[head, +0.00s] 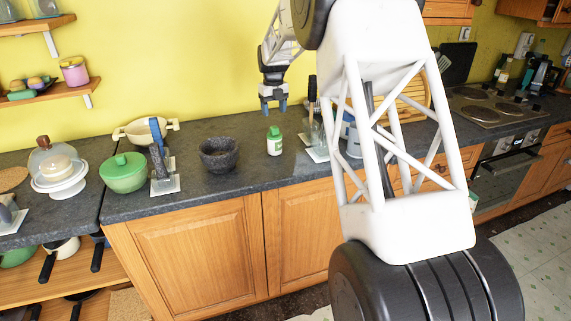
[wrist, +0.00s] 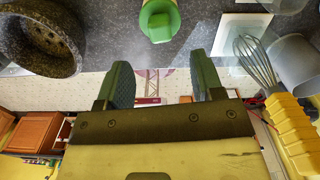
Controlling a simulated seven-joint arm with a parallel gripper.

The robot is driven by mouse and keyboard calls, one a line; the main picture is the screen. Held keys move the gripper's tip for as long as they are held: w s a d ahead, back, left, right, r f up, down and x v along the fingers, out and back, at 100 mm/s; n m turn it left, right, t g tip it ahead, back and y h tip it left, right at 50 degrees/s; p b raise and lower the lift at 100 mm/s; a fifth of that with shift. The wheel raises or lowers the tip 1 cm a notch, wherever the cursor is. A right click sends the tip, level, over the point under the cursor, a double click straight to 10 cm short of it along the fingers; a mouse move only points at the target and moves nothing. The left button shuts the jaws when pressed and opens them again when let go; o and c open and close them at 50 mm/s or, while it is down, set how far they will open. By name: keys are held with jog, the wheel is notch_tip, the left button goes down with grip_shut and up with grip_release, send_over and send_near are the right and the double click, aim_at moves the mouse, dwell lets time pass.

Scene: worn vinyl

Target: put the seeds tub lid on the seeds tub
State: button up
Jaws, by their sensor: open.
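A small white container with a green top (head: 275,141) stands upright on the dark worktop, right of the stone mortar. In the wrist view a green top (wrist: 159,20) shows beyond my fingertips, at the upper middle. I cannot read any label, so I cannot tell whether this is the seeds tub, and I see no clear loose lid. My gripper (head: 273,106) hangs above the container, pointing down. In the wrist view my gripper (wrist: 157,82) has its fingers wide apart with nothing between them.
A glass holder with utensils, including a whisk (wrist: 257,60), is to the right. A pink tub (head: 74,71) sits on the wall shelf. My arm hides part of the right worktop.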

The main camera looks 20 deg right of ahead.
jog(key=shift+r, duration=0.45)
dwell(0.3)
notch_tip(320, 180, up, 8)
jog(key=shift+f, duration=0.2)
dwell(0.4)
jog(key=shift+s, duration=0.15)
jog(key=s+a+r+n, duration=0.25)
jog(key=s+n, duration=0.35)
jog(key=s, duration=0.4)
jog(key=s+a+r+n+t, duration=0.1)
jog(key=s+a+r+n, duration=0.3)
jog(key=s, duration=0.6)
jog(key=s+a+n, duration=0.2)
jog(key=s+n, duration=0.5)
jog(key=s, duration=0.3)
jog(key=s+a+f+n, duration=0.1)
jog(key=s+f+n, duration=0.2)
jog(key=s, duration=0.7)
jog(key=s+a+f+n+t, duration=0.1)
jog(key=s+f+n, duration=0.3)
jog(key=s+n, duration=0.4)
jog(key=s+a+f+n, duration=0.1)
jog(key=s+f+n, duration=0.3)
jog(key=s, duration=0.8)
jog(key=shift+s+a+n+t, duration=0.3)
jog(key=shift+s+a+n, duration=0.1)
jog(key=shift+n, duration=0.8)
